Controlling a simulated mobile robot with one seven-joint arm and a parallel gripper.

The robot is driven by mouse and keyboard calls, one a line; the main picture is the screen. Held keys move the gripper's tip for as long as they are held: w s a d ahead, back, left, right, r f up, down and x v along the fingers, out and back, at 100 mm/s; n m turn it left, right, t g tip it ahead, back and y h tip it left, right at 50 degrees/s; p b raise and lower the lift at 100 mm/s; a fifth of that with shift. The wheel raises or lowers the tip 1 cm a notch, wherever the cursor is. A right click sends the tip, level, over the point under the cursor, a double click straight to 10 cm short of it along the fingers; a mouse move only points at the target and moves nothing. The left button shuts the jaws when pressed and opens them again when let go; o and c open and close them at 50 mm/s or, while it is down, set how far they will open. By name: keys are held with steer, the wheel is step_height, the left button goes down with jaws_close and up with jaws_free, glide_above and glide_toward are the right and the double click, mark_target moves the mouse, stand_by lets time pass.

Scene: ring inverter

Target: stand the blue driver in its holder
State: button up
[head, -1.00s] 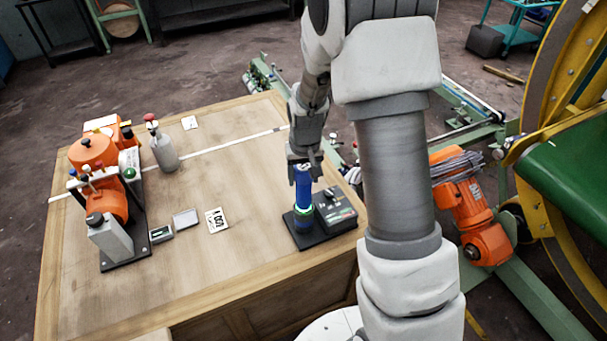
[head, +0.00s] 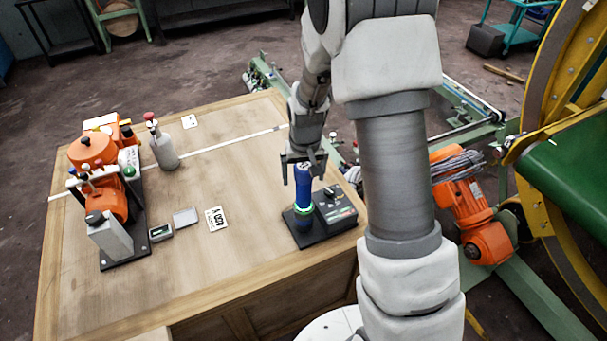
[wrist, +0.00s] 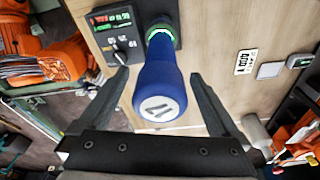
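The blue driver (head: 303,188) stands upright in its holder (head: 312,238), a dark base near the table's front right edge. A green glowing ring (head: 303,209) circles its lower end. In the wrist view the driver (wrist: 160,88) points its marked butt end at the camera, and the ring (wrist: 160,33) shows beyond it. My gripper (head: 303,170) is above the driver with its fingers spread. In the wrist view the gripper's fingers (wrist: 158,73) lie on either side of the driver, with gaps showing. The driver's tip is hidden inside the holder.
A black control box (head: 336,207) with a dial and display adjoins the holder. A marked card (head: 216,218) and small flat boxes (head: 185,217) lie left. Orange machinery (head: 98,153) and a grey bottle (head: 164,150) stand farther left. The table's middle is clear.

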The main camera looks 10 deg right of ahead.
steer(key=shift+s+f, duration=0.1)
step_height(320, 180, up, 17)
steer(key=s, duration=0.2)
steer(key=s+r+t, duration=0.2)
steer(key=s+r, duration=0.3)
steer(key=s, duration=0.5)
steer(key=s+r+t, duration=0.1)
steer(key=s+r, duration=0.3)
steer(key=s, duration=0.7)
steer(key=shift+s+r+n+t+p, duration=0.3)
steer(key=shift+r+n+t+p, duration=0.05)
steer(key=shift+n+t+p, duration=0.1)
